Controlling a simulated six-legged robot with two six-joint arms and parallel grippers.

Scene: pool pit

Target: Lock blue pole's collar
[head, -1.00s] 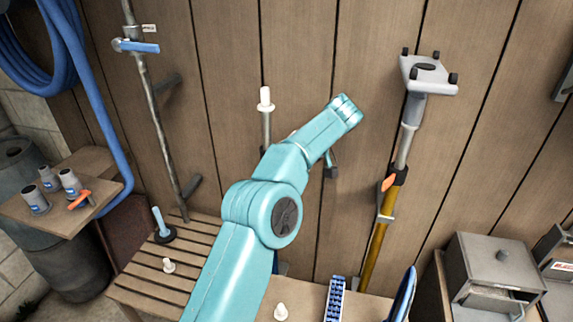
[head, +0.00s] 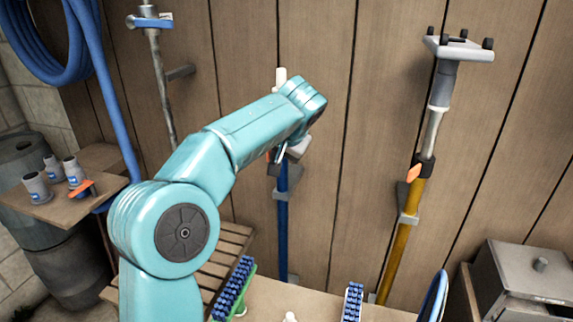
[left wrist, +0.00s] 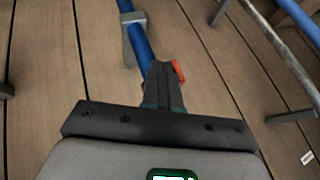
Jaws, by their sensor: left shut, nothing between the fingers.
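The blue pole (head: 282,215) stands upright against the wooden wall, held by a grey clip. It also shows in the left wrist view (left wrist: 143,47). My left gripper (left wrist: 161,66) is shut and empty, its fingertips over the pole at the collar. The collar is mostly hidden behind the fingers. Its orange-red lever (left wrist: 178,71) shows just right of the fingertips; I cannot tell whether they touch. In the head view my teal arm covers most of the collar area. My right gripper is in neither view.
A yellow pole (head: 397,250) with a black collar and orange lever (head: 413,173) stands to the right. A metal pole (head: 160,85) with a blue handle stands left. Brushes lie on the bench below. A grey box (head: 525,270) is at lower right.

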